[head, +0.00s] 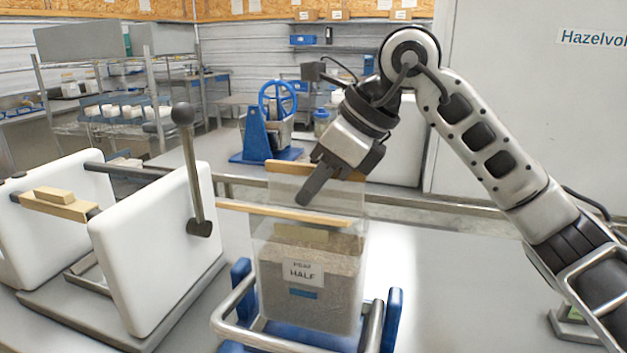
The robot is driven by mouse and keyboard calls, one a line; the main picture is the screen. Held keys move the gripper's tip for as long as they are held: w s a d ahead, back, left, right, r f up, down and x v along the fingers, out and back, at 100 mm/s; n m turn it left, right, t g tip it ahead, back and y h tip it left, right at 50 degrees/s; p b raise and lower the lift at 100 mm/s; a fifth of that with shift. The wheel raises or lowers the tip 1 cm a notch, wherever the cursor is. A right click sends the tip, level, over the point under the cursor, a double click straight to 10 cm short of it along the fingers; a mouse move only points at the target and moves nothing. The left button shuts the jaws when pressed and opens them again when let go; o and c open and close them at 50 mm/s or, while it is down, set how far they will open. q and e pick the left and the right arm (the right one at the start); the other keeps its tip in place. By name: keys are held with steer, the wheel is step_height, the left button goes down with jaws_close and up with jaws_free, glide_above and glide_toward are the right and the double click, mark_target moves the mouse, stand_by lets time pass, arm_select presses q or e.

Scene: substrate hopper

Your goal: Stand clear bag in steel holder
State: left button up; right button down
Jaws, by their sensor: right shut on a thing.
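The clear bag (306,262) is upright at the centre, partly filled with grey-brown substrate, with a white label reading HALF. Its clear upper part rises to a tan strip along the top, and another long tan strip crosses it lower down. My right gripper (318,186) is shut on the bag's upper part, coming in from the upper right. The steel holder (236,304), with tubular rails and blue posts, is at the bottom centre. The bag's lower end shows between its side rails; I cannot tell whether it rests on the base. My left gripper is not in view.
A white-panelled device (150,255) with a dark ball-topped lever (190,165) stands close on the left. A blue stand with a wheel (268,125) is behind the bag.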

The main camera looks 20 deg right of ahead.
mark_target(322, 209)
steer(key=shift+f+b, duration=1.6)
steer(key=shift+f, duration=0.55)
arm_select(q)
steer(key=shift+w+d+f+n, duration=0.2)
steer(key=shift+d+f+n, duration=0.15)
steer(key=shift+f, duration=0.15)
arm_select(e)
steer(key=shift+f, duration=0.1)
arm_select(q)
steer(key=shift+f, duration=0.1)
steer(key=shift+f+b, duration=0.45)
steer(key=shift+b, duration=0.1)
arm_select(e)
steer(key=shift+f, duration=0.6)
